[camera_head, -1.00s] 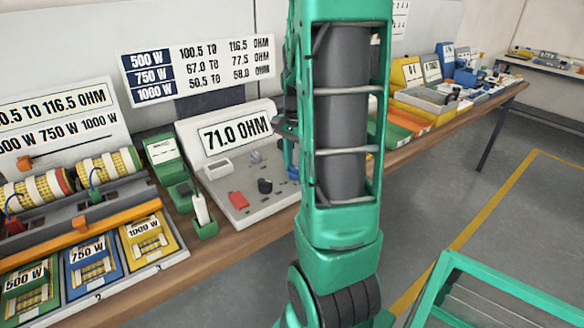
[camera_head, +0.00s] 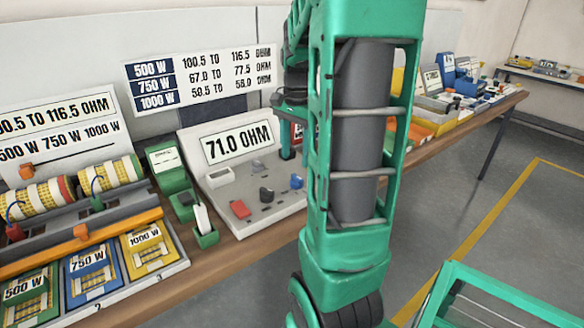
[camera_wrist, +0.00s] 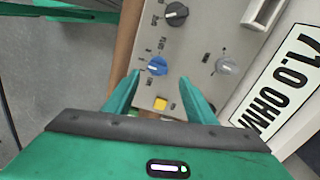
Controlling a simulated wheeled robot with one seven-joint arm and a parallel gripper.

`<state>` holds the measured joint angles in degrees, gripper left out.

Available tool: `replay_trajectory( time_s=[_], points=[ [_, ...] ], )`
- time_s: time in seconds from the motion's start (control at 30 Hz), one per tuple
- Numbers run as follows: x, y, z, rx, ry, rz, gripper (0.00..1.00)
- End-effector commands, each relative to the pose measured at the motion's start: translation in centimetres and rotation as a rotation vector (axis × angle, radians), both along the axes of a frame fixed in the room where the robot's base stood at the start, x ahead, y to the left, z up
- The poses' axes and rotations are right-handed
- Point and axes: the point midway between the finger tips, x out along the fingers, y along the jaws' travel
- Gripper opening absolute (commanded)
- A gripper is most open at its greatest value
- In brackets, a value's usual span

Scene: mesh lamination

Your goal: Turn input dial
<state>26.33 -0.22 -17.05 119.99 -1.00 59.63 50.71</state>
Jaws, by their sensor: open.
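A blue dial (camera_head: 297,181) with a white pointer line sits on the right of the sloped grey meter panel (camera_head: 218,198). It also shows in the wrist view (camera_wrist: 157,65). A black dial (camera_head: 265,194) stands left of it and shows in the wrist view (camera_wrist: 175,14). A pale grey knob (camera_head: 258,166) is further back, also in the wrist view (camera_wrist: 228,65). My gripper (camera_wrist: 160,78) is open and empty. Its fingertips are at either side of the blue dial in the wrist picture; no contact is visible. The panel display (camera_head: 237,142) reads 71.0 OHM.
A red switch (camera_head: 240,208) lies at the panel's front left, and a yellow button (camera_wrist: 161,103) is near the fingers. Green holders (camera_head: 203,228) stand left of the panel. A coloured 500/750/1000 W tray (camera_head: 117,280) is front left. My arm hides part of the bench.

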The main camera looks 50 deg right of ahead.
Motion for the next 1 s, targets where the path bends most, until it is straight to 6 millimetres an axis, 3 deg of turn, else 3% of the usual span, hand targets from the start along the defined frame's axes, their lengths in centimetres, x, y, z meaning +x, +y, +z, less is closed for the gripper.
replay_trajectory(
  time_s=[0.1, 0.3, 0.87, 1.0],
  points=[
    [0.1, 0.0, 1.6, -0.001, -0.002, 0.001, 0.51],
    [0.1, 0.0, 2.8, 0.001, 0.000, 0.002, 0.51],
    [0.1, 0.0, 2.8, 0.001, 0.000, 0.001, 0.51],
    [-0.4, 1.0, 2.8, 0.003, -0.002, 0.044, 0.51]
  ],
)
